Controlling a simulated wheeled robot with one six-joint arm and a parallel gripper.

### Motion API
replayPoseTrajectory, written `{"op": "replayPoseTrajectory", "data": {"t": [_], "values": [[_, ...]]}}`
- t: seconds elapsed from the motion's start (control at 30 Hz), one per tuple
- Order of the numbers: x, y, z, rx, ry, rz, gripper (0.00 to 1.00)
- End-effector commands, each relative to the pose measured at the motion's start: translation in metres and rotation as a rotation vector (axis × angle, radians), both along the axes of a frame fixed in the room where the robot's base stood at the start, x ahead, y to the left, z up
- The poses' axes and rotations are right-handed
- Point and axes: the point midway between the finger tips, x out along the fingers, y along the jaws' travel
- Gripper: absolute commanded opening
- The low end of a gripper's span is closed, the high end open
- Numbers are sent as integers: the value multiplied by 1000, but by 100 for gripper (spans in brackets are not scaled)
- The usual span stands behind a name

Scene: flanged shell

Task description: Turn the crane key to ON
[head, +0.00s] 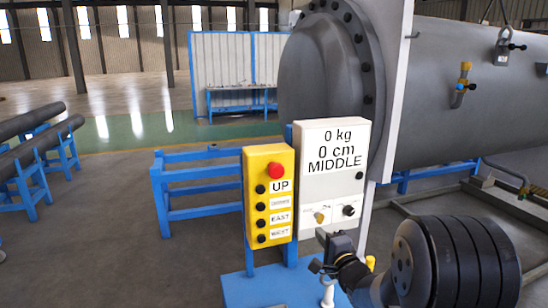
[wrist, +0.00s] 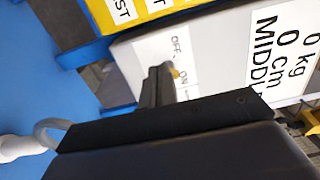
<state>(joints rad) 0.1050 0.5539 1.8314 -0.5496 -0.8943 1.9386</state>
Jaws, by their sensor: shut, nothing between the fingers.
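The crane key (head: 320,216) is a small brass-coloured piece low on the front of the white control box (head: 312,160). In the wrist view the key (wrist: 175,72) shows beside a white label with OFF and ON, partly hidden behind my fingers. My gripper (head: 321,235) is shut and empty, just below the key in the head view. In the wrist view its fingertips (wrist: 160,72) lie right next to the key. I cannot tell whether they touch it, nor which word the key points to.
A black knob (head: 348,211) sits right of the key. A yellow pendant box (head: 268,200) with a red button (head: 276,170) stands close on the left. The large grey flanged shell (head: 450,90) is behind.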

Motion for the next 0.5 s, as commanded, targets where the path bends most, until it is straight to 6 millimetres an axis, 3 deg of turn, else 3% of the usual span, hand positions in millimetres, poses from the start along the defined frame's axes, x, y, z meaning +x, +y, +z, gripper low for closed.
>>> {"op": "replayPoseTrajectory", "data": {"t": [0.2,0.5], "values": [[24,9,0,-1,0,2,0],[35,11,0,-2,2,-1,0]]}}
